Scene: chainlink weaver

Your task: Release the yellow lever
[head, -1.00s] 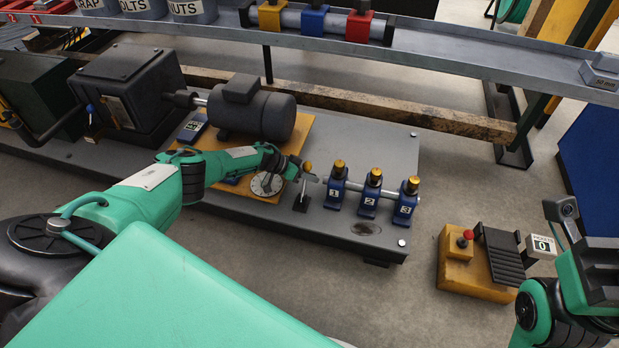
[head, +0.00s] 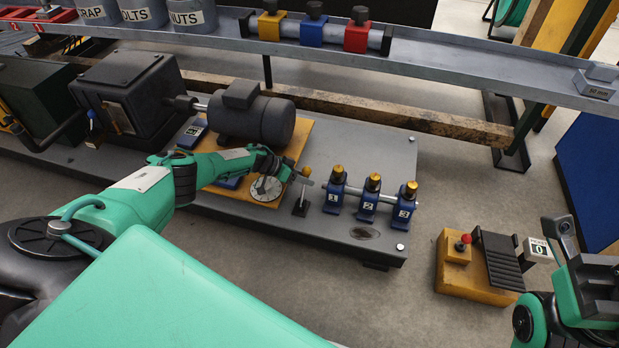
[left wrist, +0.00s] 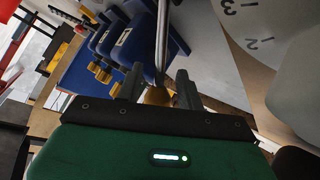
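The yellow lever is a thin upright rod with a yellow knob (head: 306,171) on a small black base (head: 300,208), on the grey bench beside a white dial (head: 266,188). My left gripper (head: 304,180) reaches to it from the left. In the left wrist view, the yellow knob (left wrist: 157,96) lies between the two dark fingers of my left gripper (left wrist: 159,85), with what looks like a narrow gap on each side. The fingers look open around the knob. My right arm shows at the lower right edge; its fingers are not clear.
Three blue numbered blocks with brass tops, such as block 2 (head: 368,198), stand on a rod just right of the lever. A motor (head: 251,113) stands behind the left arm. A yellow pedestal with a red button (head: 463,243) is on the floor at right.

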